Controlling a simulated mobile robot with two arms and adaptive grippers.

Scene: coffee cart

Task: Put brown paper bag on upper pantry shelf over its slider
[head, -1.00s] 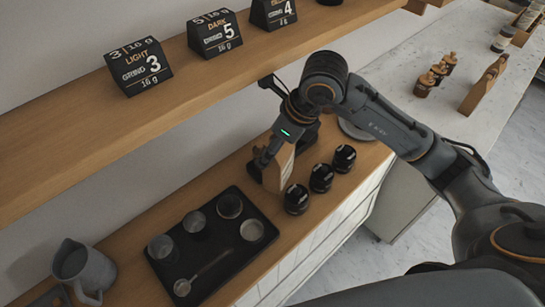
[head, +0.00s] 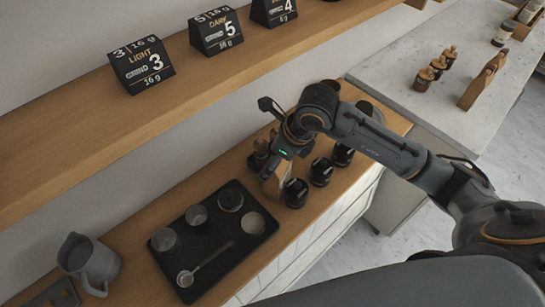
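A tan piece that looks like the brown paper bag (head: 275,186) is at my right gripper (head: 265,160), just left of the dark jars. My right gripper's fingers are around its upper part and appear closed on it; the wrist hides much of both. I cannot tell whether the bag's bottom touches the counter. The upper pantry shelf (head: 110,125) runs along the wall above. Black label blocks stand on it, reading LIGHT 3 (head: 143,66), DARK 5 (head: 216,31) and 4 (head: 273,11). No slider is clearly distinguishable. My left gripper is not recognisable in view.
Dark jars (head: 296,193) stand by the counter's front edge. A black tray (head: 221,253) with several cups and a spoon lies left of them. A grey pitcher (head: 90,262) stands at lower left. The shelf surface before the labels is clear.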

